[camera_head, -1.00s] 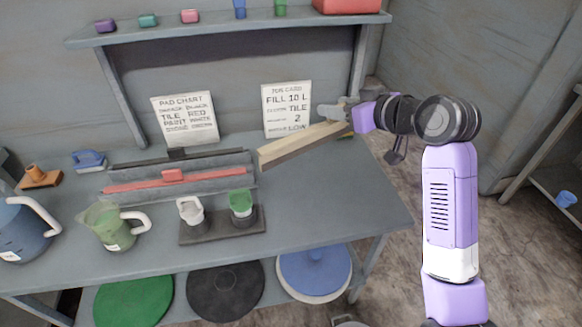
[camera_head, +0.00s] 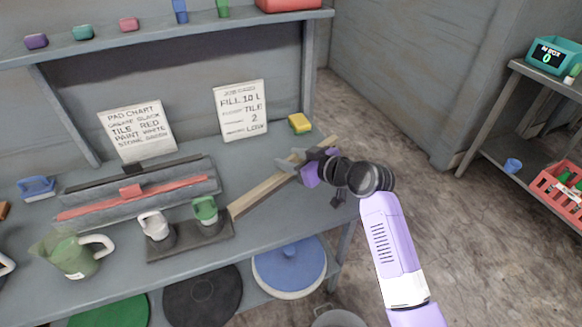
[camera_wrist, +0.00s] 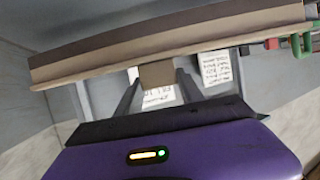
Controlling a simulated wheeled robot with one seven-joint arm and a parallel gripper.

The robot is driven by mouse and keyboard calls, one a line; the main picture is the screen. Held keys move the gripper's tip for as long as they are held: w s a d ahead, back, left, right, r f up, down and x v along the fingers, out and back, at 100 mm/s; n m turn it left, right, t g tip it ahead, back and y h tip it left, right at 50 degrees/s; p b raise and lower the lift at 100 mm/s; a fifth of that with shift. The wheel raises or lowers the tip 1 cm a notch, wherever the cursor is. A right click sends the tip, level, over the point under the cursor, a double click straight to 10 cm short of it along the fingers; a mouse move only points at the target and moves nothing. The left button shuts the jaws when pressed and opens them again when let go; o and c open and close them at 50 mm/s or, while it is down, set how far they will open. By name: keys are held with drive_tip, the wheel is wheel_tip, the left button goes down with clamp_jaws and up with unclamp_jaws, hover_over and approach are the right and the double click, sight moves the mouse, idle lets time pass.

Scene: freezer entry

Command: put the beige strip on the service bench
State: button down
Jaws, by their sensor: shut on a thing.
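The beige strip (camera_head: 265,191) is a long, straight bar over the right part of the service bench (camera_head: 120,285). My gripper (camera_head: 300,162) is shut on it toward its far right end. The strip slants from the cup stand up to the right. I cannot tell whether it touches the bench top. In the wrist view the strip (camera_wrist: 200,40) crosses the upper frame, with a small block-like part (camera_wrist: 157,74) between the fingers.
A tray with red and black strips (camera_head: 140,195) lies left. A white cup (camera_head: 155,226) and green cup (camera_head: 206,210) stand on a dark stand near the strip's left end. A job card (camera_head: 240,110) and yellow sponge (camera_head: 299,124) are behind. A shelf unit (camera_head: 540,90) stands right.

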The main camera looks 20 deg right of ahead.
drive_tip(key=shift+f, duration=1.7)
drive_tip(key=shift+f, duration=0.15)
drive_tip(key=c, duration=0.7)
unclamp_jaws()
drive_tip(key=shift+r, duration=0.2)
drive_tip(key=v, duration=1.2)
drive_tip(key=shift+d+b, duration=0.1)
drive_tip(key=shift+b, duration=0.3)
